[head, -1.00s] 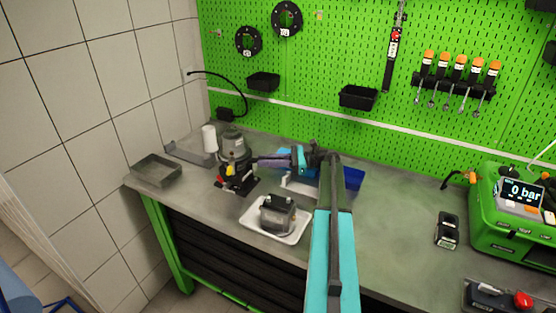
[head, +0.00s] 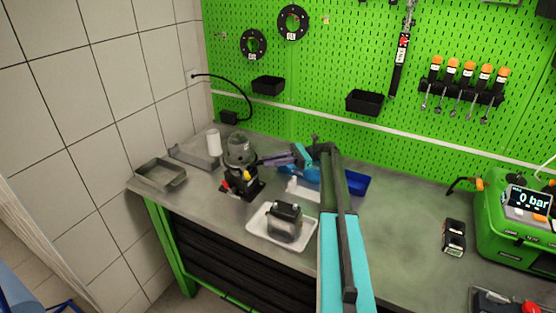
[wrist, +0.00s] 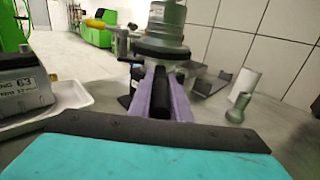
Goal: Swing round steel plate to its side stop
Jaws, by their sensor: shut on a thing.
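The clamping stand (head: 240,185) on the bench carries a round grey unit (head: 238,150) with red and yellow parts low on it. In the wrist view a dark round plate (wrist: 160,50) lies under the grey-green unit (wrist: 165,22), straight ahead. I take it for the round steel plate. My gripper (head: 268,160) reaches it from the right. In the wrist view its purple fingers (wrist: 160,100) are shut on a black handle (wrist: 161,92) in front of the plate. The fingers hide where the handle joins. I cannot make out the side stop.
A white tray (head: 254,231) with a grey block (head: 285,222) stands in front of the stand. A grey metal tray (head: 160,173) and a white cylinder (head: 213,143) stand left. A blue bin (head: 357,183) is behind my arm. The bench right of my arm is mostly clear.

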